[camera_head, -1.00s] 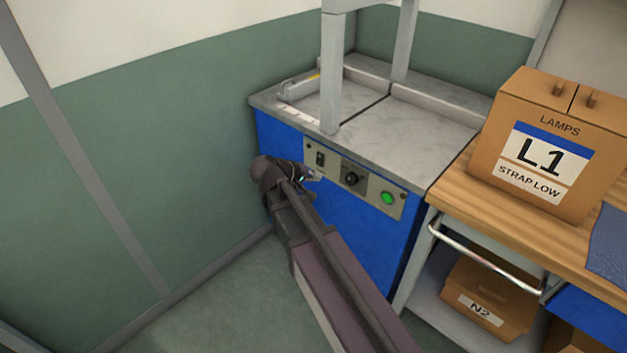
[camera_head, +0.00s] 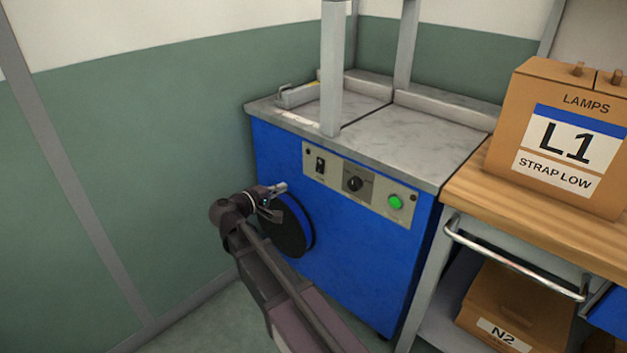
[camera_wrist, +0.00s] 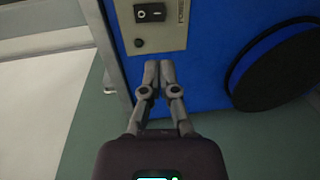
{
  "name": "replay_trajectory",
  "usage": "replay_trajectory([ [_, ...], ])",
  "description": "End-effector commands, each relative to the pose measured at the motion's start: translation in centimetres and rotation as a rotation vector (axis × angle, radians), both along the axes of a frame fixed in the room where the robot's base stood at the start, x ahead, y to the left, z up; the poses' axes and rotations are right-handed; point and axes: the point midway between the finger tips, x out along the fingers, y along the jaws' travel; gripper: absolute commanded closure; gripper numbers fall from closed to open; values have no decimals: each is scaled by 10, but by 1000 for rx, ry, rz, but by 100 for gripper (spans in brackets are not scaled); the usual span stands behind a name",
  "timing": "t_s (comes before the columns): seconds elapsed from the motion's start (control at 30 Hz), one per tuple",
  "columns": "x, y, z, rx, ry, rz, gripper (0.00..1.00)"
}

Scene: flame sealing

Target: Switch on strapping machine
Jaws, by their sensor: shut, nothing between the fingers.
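The strapping machine (camera_head: 345,260) is a blue cabinet with a grey metal top. My gripper (camera_head: 282,189) is shut and empty, in front of the cabinet, below and left of the switch. In the wrist view its fingertips (camera_wrist: 158,66) lie apart from the switch.
A black round reel (camera_head: 286,230) sits on the cabinet front beside my gripper. To the right, a wooden-topped bench bears a carton marked L1 (camera_head: 560,140), with a metal rail (camera_head: 510,262) and a carton marked N2 (camera_head: 520,310) below. A green wall (camera_head: 140,150) stands left.

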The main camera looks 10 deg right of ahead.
Motion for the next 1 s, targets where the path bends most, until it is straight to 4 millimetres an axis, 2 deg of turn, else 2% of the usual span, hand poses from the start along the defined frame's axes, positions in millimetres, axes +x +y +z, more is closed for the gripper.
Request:
replay_trajectory([
  [0.57,5,-7,-1,1,1,0,100],
  [0.77,16,-22,-4,1,1,-2,100],
  [1.0,36,-48,-8,1,1,-1,100],
])
